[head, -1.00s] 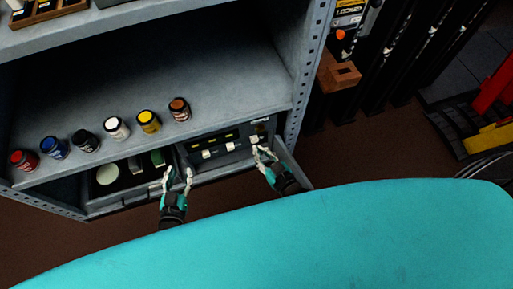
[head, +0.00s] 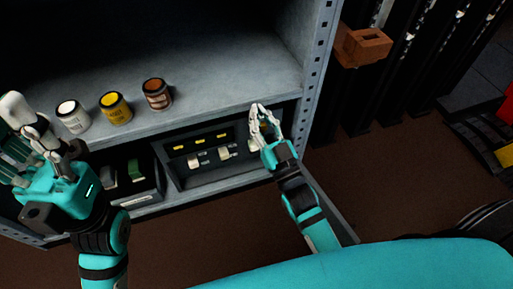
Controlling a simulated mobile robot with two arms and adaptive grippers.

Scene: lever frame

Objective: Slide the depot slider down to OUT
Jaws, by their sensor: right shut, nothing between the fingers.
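A dark lever frame (head: 213,170) sits in the lower shelf bay, with yellow tags along its top. It shows a left white slider handle (head: 195,158), a middle one (head: 224,153) and a right one (head: 253,146). The labels are too small to read, so I cannot tell which slider is the depot one. My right gripper (head: 262,108) is shut and empty in front of the panel's right end, partly hiding the right slider; contact cannot be told. My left gripper (head: 14,125) is raised at the far left, close to the camera, its fingers seen edge-on and overlapping.
White (head: 73,117), yellow (head: 116,107) and brown (head: 157,95) paint jars stand on the shelf (head: 220,88) above. An open compartment (head: 132,178) lies left of the panel. The perforated shelf post (head: 314,80) stands close right of my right gripper. A wooden block (head: 363,45) is beyond it.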

